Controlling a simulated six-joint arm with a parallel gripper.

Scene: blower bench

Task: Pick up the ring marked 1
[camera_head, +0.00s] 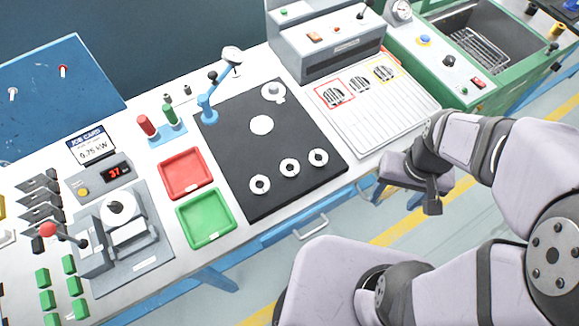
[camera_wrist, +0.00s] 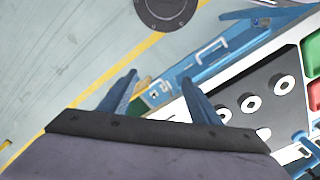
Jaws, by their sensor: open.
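Three white rings with dark centres lie in a row on the near part of a black mat (camera_head: 240,150): a left ring (camera_head: 259,184), a middle ring (camera_head: 290,167) and a right ring (camera_head: 318,157). Their markings are too small to read, so I cannot tell which is 1. The rings also show at the right of the wrist view (camera_wrist: 253,102). My gripper (camera_head: 433,205) is off the bench's front edge, to the right of the mat, apart from the rings. In the wrist view its two fingers (camera_wrist: 158,82) are spread with nothing between them.
A red tray (camera_head: 186,172) and a green tray (camera_head: 206,217) stand left of the mat. A blue post fixture (camera_head: 208,105) stands at its back left corner. A grey machine with a slatted board (camera_head: 372,118) is at the right. Floor is free in front of the bench.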

